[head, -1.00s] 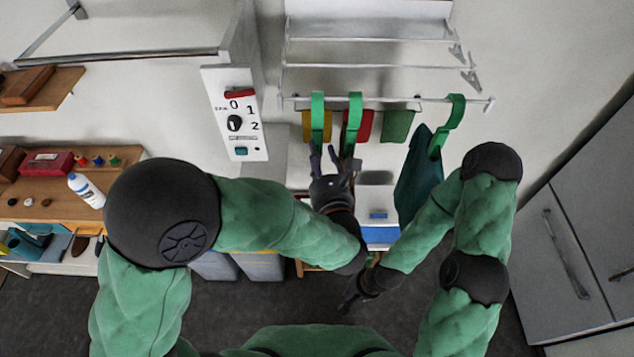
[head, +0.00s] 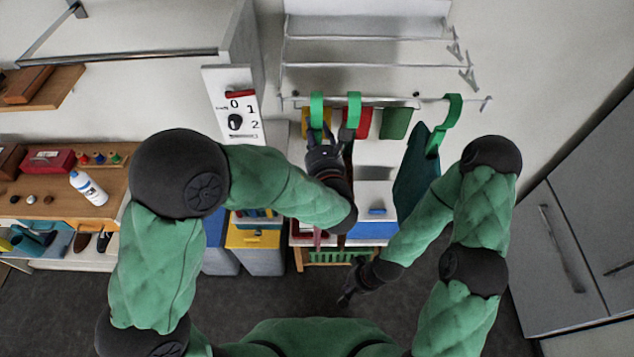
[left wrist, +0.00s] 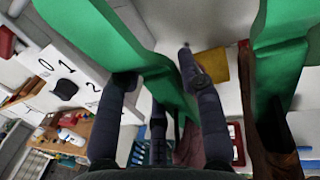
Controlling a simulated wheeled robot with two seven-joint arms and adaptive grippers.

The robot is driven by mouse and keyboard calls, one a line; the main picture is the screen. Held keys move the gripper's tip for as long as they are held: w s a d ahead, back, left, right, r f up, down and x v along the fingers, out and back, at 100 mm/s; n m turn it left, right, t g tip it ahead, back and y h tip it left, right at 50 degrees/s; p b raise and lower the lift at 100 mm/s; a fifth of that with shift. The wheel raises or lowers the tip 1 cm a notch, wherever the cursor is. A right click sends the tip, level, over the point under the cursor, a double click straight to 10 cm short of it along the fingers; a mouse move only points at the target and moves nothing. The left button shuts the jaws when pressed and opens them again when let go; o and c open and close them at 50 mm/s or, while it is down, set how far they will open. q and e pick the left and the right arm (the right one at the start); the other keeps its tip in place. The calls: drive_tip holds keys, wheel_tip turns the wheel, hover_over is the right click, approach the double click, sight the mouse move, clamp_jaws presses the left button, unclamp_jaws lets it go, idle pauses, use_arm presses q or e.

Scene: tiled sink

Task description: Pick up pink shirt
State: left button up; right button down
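I see no clearly pink shirt. A dull maroon-pink cloth (left wrist: 190,145) hangs below a green hook (left wrist: 150,65) in the left wrist view; I cannot tell if it is the shirt. This looks like the left green hook (head: 317,110) on the rail in the head view. My left gripper (head: 320,135) is raised to that hook. In the left wrist view its fingers (left wrist: 160,90) are apart, one on each side of the green hook strip, and do not look closed on it. My right gripper (head: 349,288) is low in front; its fingers are too small to judge.
A middle green hook (head: 353,112) hangs close to the right of my left gripper. A right hook (head: 452,115) bears a teal item (head: 413,170). A white dial panel (head: 236,110) stands left of the rail. Yellow and blue bins stand below.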

use_arm(q)
clamp_jaws()
drive_tip(key=shift+r, duration=0.1)
